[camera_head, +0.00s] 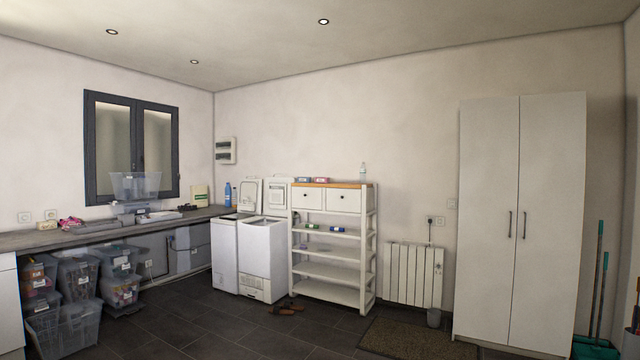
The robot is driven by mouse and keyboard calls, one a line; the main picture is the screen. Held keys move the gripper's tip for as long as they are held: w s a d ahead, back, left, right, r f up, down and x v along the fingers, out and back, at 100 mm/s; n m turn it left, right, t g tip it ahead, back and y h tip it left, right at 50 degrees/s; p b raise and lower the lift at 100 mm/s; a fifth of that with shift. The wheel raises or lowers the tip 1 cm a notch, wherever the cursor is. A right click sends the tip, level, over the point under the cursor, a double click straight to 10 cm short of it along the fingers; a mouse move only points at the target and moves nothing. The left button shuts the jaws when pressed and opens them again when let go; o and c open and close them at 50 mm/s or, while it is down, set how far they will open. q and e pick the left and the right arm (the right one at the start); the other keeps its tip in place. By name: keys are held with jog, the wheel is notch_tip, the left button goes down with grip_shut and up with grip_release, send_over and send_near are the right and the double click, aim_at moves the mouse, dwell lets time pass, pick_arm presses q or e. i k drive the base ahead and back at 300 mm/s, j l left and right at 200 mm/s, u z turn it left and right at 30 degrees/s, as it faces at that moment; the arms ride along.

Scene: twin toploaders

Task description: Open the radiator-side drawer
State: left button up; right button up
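A white shelf unit (330,262) with a wooden top stands against the back wall. It has two white drawers side by side under the top, each with a small dark knob. The right drawer (345,201) is on the side of the radiator (414,274). The left drawer (307,198) is beside the washing machines. Both drawer fronts look flush and shut. Neither of my grippers is in view.
Two white toploaders (262,258) with raised lids stand left of the shelf unit. Brown shoes (287,308) lie on the floor before it. The dark floor ahead is mostly clear.

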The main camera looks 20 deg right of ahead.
aim_at(337, 199)
jog(key=i+l+z, duration=0.35)
jog(key=i, duration=0.2)
jog(key=i+z, duration=0.3)
jog(key=i, duration=0.2)
jog(key=i+z, duration=0.15)
jog(key=i, duration=1.85)
jog(key=i+u, duration=0.1)
jog(key=i, duration=0.55)
jog(key=i+l, duration=0.2)
jog(key=i, duration=0.45)
jog(key=i+l+u, duration=0.15)
jog(key=i, duration=0.5)
jog(key=i+l+u, duration=0.1)
jog(key=i+u, duration=0.15)
jog(key=i, duration=0.15)
jog(key=i+l+u, duration=0.2)
jog(key=i, duration=0.15)
